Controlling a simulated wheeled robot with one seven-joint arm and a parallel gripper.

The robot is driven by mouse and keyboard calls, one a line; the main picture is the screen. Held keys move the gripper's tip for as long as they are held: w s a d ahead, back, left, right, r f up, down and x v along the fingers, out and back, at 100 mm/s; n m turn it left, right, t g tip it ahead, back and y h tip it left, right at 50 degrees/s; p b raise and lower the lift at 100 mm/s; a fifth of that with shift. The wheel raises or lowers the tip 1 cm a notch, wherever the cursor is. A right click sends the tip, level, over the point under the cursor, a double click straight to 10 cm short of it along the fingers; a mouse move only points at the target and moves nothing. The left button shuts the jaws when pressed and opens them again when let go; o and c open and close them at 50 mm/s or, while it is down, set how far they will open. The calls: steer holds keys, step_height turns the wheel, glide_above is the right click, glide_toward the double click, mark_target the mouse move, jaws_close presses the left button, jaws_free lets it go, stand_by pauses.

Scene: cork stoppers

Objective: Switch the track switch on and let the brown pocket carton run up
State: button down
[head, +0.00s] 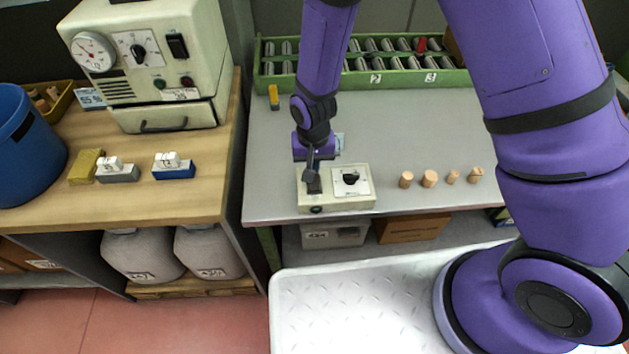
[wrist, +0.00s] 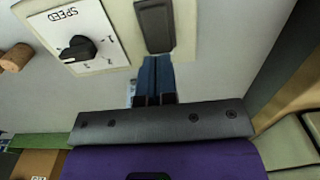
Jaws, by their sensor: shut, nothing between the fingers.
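The control box (head: 337,205) stands at the table's front edge. It has a black switch (head: 315,186), also in the wrist view (wrist: 154,24), and beside it a speed plate with a black knob (head: 350,178). My gripper (head: 312,172) is shut and empty, its fingers pointing down at the switch. In the wrist view the fingertips (wrist: 156,62) are right by the switch's near end; I cannot tell whether they touch. The switch's setting cannot be read. A brown carton (head: 453,44) is partly hidden behind my arm at the back; a brown box also shows in the wrist view (wrist: 38,163).
A green rack (head: 400,80) with numbered bays runs along the back. Several corks (head: 429,179) stand right of the control box. A yellow block (head: 273,97) lies near the rack. The left bench (head: 130,203) holds a cream machine (head: 150,55) and a blue bucket (head: 30,140).

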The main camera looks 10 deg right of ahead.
steer(key=shift+f, duration=1.4)
stand_by(1.0)
steer(key=shift+r, duration=3.55)
steer(key=shift+r, duration=0.1)
steer(key=d+r+t, duration=0.1)
steer(key=d+r, duration=0.3)
steer(key=r, duration=0.4)
steer(key=s+d+r+t, duration=0.1)
steer(key=d+r, duration=0.4)
steer(key=r, duration=0.3)
steer(key=d+r, duration=0.4)
steer(key=r, duration=0.4)
steer(key=s+d+r+t, duration=0.1)
steer(key=s+d+r, duration=0.4)
steer(key=s, duration=0.3)
steer(key=s+d+r+t, duration=0.2)
steer(key=s+d+r, duration=0.4)
steer(key=s+r, duration=0.2)
steer(key=shift+s+d+r, duration=0.2)
steer(key=shift+s+d, duration=0.1)
steer(key=shift+s, duration=0.5)
